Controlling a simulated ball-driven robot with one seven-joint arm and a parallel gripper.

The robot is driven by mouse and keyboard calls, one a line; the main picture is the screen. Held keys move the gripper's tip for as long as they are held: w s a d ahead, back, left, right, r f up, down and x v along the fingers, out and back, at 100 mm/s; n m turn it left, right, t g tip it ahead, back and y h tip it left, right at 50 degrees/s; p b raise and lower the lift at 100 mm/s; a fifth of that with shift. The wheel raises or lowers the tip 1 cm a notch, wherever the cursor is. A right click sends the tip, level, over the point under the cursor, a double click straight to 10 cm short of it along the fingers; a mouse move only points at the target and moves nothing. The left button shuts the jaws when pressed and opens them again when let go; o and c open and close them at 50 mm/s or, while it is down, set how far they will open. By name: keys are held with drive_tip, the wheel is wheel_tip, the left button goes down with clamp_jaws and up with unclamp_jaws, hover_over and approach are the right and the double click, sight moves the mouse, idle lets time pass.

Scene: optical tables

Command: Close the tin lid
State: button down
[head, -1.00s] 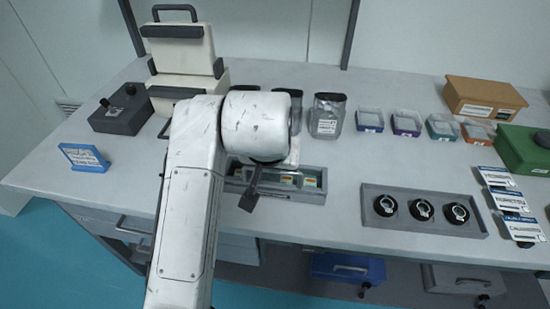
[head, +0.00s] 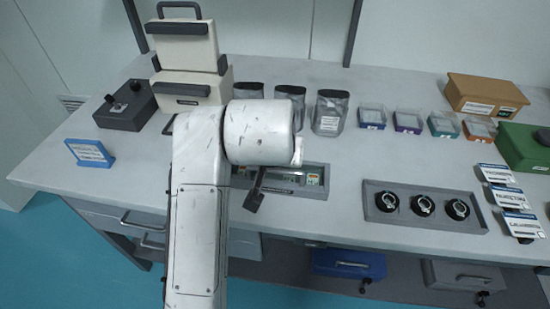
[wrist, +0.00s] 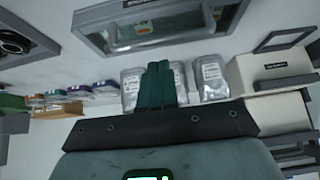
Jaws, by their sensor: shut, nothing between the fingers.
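A grey tray-like case (head: 312,190) lies near the table's front middle, partly behind my arm. It also shows at the top of the wrist view (wrist: 90,30), with a long silvery piece (wrist: 160,40) and green labelled items in it. I cannot tell for sure whether this is the tin or which part is its lid. A cream box (head: 200,92) at the back left has an upright panel with a dark handle. My gripper (wrist: 158,68) shows dark green fingers shut together and empty, apart from the case in the wrist view.
Several foil pouches (head: 331,113) stand behind the case. Small clear-lidded boxes (head: 408,121) and a cardboard box (head: 485,95) are at back right. A grey tray (head: 375,215) of black ring parts lies at right, a blue sign (head: 90,153) at left. The table between is clear.

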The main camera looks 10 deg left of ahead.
drive_tip(key=shift+w+d+r+p, duration=0.15)
drive_tip(key=shift+r+p, duration=0.35)
drive_tip(key=shift+r, duration=0.55)
drive_tip(key=v, duration=0.9)
drive_tip(key=shift+r+b, duration=0.3)
drive_tip(key=shift+r, duration=0.05)
drive_tip(key=shift+s, duration=0.2)
